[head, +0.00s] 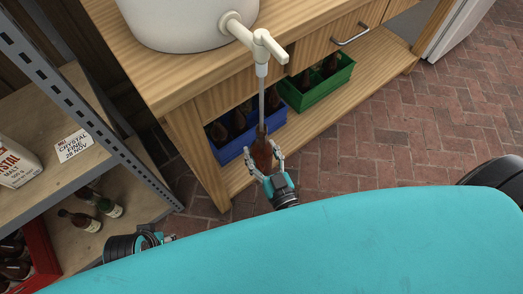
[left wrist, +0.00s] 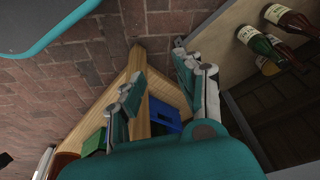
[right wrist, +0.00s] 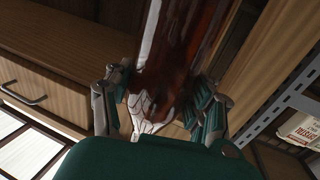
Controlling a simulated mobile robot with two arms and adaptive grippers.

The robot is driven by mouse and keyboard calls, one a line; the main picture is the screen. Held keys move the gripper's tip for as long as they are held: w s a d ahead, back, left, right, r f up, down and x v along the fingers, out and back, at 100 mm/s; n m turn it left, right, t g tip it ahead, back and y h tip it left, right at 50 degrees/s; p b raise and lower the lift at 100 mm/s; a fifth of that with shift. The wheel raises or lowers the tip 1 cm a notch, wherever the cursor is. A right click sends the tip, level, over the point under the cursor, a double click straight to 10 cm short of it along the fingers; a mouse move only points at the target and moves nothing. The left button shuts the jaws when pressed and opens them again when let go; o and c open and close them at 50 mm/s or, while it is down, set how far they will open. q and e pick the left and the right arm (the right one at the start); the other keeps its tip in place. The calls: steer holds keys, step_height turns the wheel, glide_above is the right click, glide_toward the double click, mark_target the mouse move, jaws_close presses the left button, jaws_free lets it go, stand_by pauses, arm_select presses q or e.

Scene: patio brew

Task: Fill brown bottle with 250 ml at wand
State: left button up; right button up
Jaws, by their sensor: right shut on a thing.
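My right gripper (head: 265,162) is shut around the brown bottle (head: 262,150), which stands upright below the white tap (head: 258,42). The clear wand (head: 262,98) hangs from the tap and meets the bottle's neck; its lower end is hidden there. The bottle also fills the middle of the right wrist view (right wrist: 178,50), between the fingers. I cannot tell the liquid level in the bottle. My left gripper (head: 168,239) is low at the left in the head view, partly hidden by my body. In the left wrist view its fingers (left wrist: 160,88) are apart with nothing between them.
The white bucket (head: 185,18) stands on the wooden bench (head: 135,65). Below are a blue crate (head: 228,152) and a green crate (head: 325,88) with bottles. A metal shelf (head: 75,95) at left holds a malt bag (head: 17,165) and bottles. Brick floor (head: 440,130) is clear at right.

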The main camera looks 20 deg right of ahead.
mark_target(264, 138)
steer(key=shift+r+p, duration=0.55)
steer(key=shift+r, duration=0.1)
steer(key=shift+r+p, duration=0.6)
steer(key=shift+p, duration=0.1)
arm_select(q)
steer(key=shift+s+f+g+p, duration=0.6)
steer(key=shift+s+f, duration=1)
steer(key=shift+f, duration=4.9)
arm_select(e)
steer(key=shift+r, duration=0.65)
steer(key=shift+r+p, duration=0.6)
steer(key=shift+p, duration=0.2)
steer(key=shift+r+p, duration=0.65)
steer(key=shift+p, duration=0.05)
steer(key=shift+r+p, duration=0.7)
steer(key=shift+p, duration=0.05)
arm_select(q)
steer(key=s+a+f, duration=0.2)
steer(key=s+f, duration=0.7)
steer(key=s, duration=0.5)
steer(key=shift+a+f+g+p, duration=0.35)
steer(key=shift+a+g+p, duration=0.05)
arm_select(e)
steer(key=shift+r, duration=0.35)
arm_select(q)
steer(key=shift+s, duration=0.1)
